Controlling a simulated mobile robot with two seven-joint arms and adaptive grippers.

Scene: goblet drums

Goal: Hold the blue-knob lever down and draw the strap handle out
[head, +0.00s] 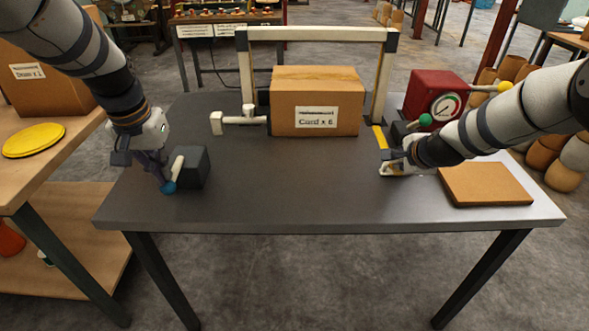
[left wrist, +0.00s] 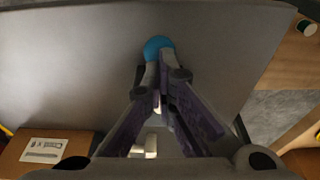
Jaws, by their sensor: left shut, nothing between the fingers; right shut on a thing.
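The blue knob (head: 168,188) is at the low front end of a pale lever (head: 177,167) beside a dark block (head: 192,167) at the table's left. My left gripper (head: 163,180) is shut and empty, pointing down with its tips at the knob. In the left wrist view the blue knob (left wrist: 158,46) shows just beyond the shut fingertips (left wrist: 158,68); exact contact is hard to tell. A yellow strap (head: 380,137) lies at the right post of the frame. My right gripper (head: 386,169) is shut near its front end, apparently on the strap handle, which is mostly hidden.
A cardboard box (head: 316,105) stands under a white frame (head: 318,34). A white T-shaped handle (head: 235,121) is left of it. A green knob (head: 425,120), a red gauge box (head: 432,94) and a brown board (head: 487,184) are at the right. The table's front middle (head: 290,190) is clear.

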